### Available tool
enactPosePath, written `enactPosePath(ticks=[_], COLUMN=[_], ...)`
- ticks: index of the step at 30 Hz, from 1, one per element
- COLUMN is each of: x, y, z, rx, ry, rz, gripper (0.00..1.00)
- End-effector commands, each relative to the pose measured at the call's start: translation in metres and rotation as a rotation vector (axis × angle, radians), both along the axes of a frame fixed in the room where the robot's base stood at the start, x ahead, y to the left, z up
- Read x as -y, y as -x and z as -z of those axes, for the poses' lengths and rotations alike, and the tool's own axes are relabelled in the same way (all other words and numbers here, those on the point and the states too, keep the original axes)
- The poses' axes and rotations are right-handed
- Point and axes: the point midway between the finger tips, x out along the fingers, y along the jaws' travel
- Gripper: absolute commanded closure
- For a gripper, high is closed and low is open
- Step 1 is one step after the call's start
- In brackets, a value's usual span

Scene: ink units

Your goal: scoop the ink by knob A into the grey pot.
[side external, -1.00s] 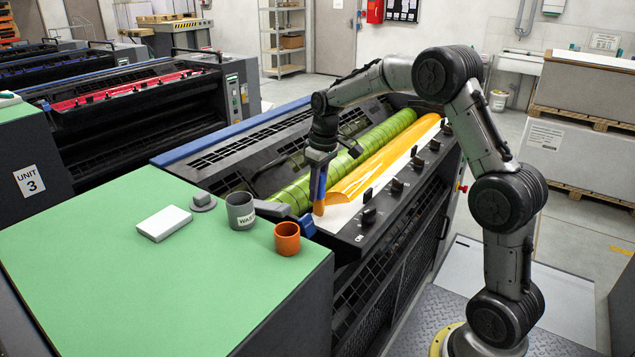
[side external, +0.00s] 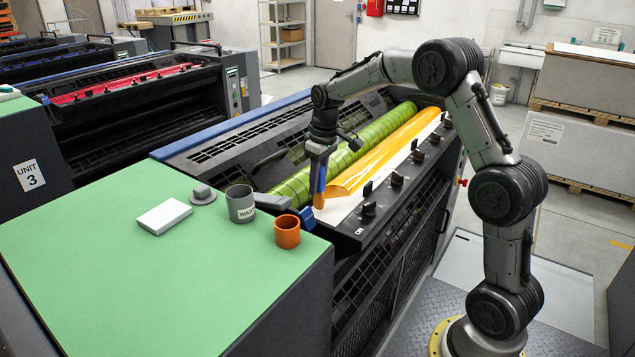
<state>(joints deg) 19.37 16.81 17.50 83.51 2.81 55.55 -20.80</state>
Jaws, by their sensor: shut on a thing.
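My gripper (side external: 319,160) points down at the near end of the ink trough and is shut on a slim blue-handled tool (side external: 313,181). The tool's lower end (side external: 318,201) is orange and is at the near end of the yellow-orange ink (side external: 380,156); whether it touches cannot be told. The ink lies along the white trough surface beside the green roller. Several black knobs line the trough's front edge, the nearest (side external: 368,209) just right of the tool; their letters are too small to read. The grey pot (side external: 240,205), lettered "WAS…", stands on the green top, left of the gripper.
An orange pot (side external: 287,232) stands close to the grey pot, near the tool. A white block (side external: 164,217) and a small grey lidded piece (side external: 202,196) lie on the green top (side external: 130,270). A blue end block (side external: 309,218) is near the tool's tip. The green top's front is clear.

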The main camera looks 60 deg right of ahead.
Motion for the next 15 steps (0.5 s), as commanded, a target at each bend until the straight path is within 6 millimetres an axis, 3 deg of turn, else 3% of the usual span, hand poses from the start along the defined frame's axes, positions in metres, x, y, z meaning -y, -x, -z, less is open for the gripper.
enactPosePath(ticks=[15], x=[0.0], y=[0.0], z=[-0.051], rx=[0.001], ry=[0.0], rz=[0.0], gripper=[1.0])
